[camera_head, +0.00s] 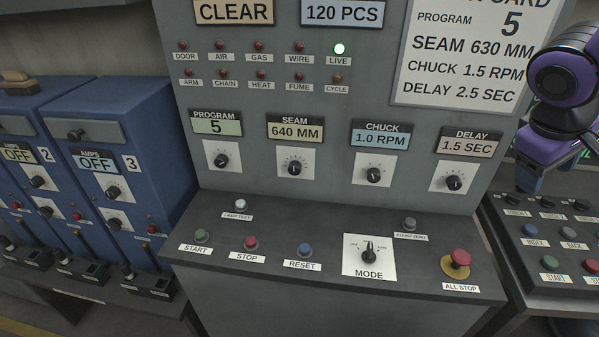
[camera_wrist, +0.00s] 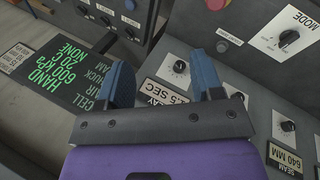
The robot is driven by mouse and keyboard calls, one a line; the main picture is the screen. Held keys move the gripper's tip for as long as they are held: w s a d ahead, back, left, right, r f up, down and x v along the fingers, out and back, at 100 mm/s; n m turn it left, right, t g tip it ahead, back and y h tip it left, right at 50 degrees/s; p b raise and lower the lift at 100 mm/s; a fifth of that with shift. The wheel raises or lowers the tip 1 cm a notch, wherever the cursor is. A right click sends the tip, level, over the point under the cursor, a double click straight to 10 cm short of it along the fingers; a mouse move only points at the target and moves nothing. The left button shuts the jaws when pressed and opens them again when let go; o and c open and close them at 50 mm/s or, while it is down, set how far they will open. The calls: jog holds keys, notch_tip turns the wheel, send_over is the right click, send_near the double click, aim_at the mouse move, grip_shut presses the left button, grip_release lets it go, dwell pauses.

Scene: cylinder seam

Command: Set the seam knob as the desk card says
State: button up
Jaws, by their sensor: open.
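The seam knob (camera_head: 295,167) is a black dial on a white plate. The seam display (camera_head: 295,132) above it reads 640 MM and also shows in the wrist view (camera_wrist: 285,160). The desk card (camera_head: 465,55), cut off at the top, reads program 5, seam 630 MM, chuck 1.5 RPM, delay 2.5 SEC. My gripper is open and empty. In the wrist view its two blue fingers (camera_wrist: 163,80) are spread, with the delay knob (camera_wrist: 180,67) seen between them. In the head view my purple arm is at the right edge, well right of the seam knob.
The chuck knob (camera_head: 373,174) and delay knob (camera_head: 454,182) lie between the seam knob and my arm. Below is a sloped desk with buttons, a mode knob (camera_head: 368,252) and a red all-stop button (camera_head: 459,258).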

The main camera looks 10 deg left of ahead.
jog(key=w+a+f+n+t+h, duration=0.25)
jog(key=w+a+f+n, duration=0.25)
jog(key=w+a+f, duration=0.25)
jog(key=n+t+y, duration=0.8)
jog(key=n+t, duration=0.5)
jog(key=n, duration=0.8)
send_near(293, 173)
jog(key=w, duration=1)
jog(key=shift+a+r, duration=0.15)
jog(key=shift+a, duration=0.2)
jog(key=c, duration=0.9)
